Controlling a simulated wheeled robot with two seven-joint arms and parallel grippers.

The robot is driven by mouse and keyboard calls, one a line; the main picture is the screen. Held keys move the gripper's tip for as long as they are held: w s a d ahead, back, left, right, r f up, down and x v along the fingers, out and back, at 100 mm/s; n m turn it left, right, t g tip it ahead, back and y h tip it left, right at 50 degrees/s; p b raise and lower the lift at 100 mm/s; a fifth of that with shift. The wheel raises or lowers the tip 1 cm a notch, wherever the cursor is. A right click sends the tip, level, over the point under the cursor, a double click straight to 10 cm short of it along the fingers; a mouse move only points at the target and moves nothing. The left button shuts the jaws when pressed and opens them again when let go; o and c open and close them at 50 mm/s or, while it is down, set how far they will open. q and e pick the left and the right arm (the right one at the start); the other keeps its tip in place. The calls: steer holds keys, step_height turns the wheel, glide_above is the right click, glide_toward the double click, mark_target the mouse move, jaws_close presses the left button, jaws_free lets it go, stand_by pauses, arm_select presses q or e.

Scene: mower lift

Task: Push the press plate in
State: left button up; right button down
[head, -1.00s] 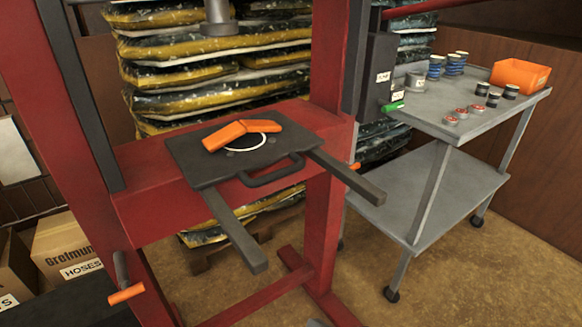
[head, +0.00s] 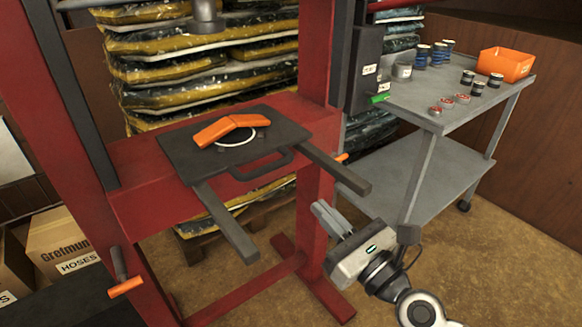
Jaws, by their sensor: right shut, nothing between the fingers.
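The press plate (head: 180,150) is a dark flat plate with a handle (head: 262,166) on its front edge. It lies on the red press frame (head: 135,207), partly over two dark rails (head: 228,222) that stick out toward me. An orange angled piece (head: 226,128) and a white ring (head: 238,141) lie on the plate. My right gripper (head: 322,213) is shut and empty, below and to the right of the plate, near the end of the right rail and apart from it. My left gripper is not in view.
A grey cart (head: 433,122) stands at the right with an orange bin (head: 507,64), springs and small cans on top. Stacked bags (head: 150,72) are behind the press. An orange-handled lever (head: 125,287) sticks out at lower left, near a cardboard box (head: 60,240).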

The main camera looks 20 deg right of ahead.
mark_target(281, 166)
steer(key=p+x, duration=0.2)
steer(key=x, duration=0.7)
steer(key=shift+p, duration=0.4)
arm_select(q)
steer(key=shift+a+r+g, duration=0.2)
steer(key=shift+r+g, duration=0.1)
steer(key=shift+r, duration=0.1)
arm_select(e)
steer(key=shift+w+a, duration=0.1)
steer(key=shift+w, duration=0.25)
